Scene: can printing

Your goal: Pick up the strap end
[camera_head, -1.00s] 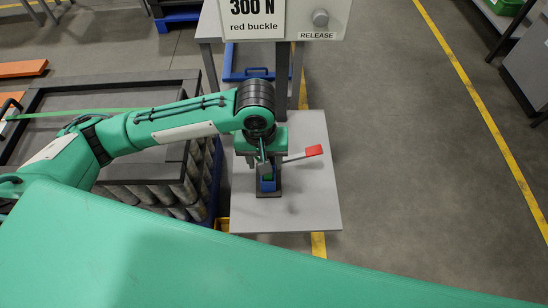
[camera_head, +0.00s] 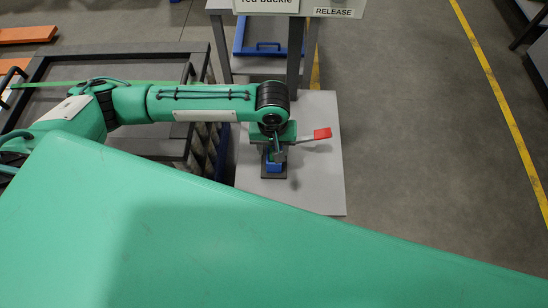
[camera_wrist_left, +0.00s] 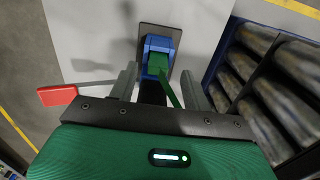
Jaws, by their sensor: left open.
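A narrow green strap end (camera_wrist_left: 170,91) shows in the left wrist view, in and below a blue holder (camera_wrist_left: 157,46) on a dark base plate. My left gripper (camera_wrist_left: 159,86) is open, with the strap end between its two grey fingers, nearer the right one. I cannot tell whether either finger touches it. In the head view my left gripper (camera_head: 277,153) points down above the blue holder (camera_head: 273,167) and hides the strap end. My right gripper is in neither view.
A grey table (camera_head: 315,185) carries the holder. A lever with a red handle (camera_head: 322,133) sticks out beside it. A dark-framed crate (camera_head: 115,55) with metal cylinders (camera_wrist_left: 260,70) stands at the left, a green strap (camera_head: 45,85) across it. Floor to the right is clear.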

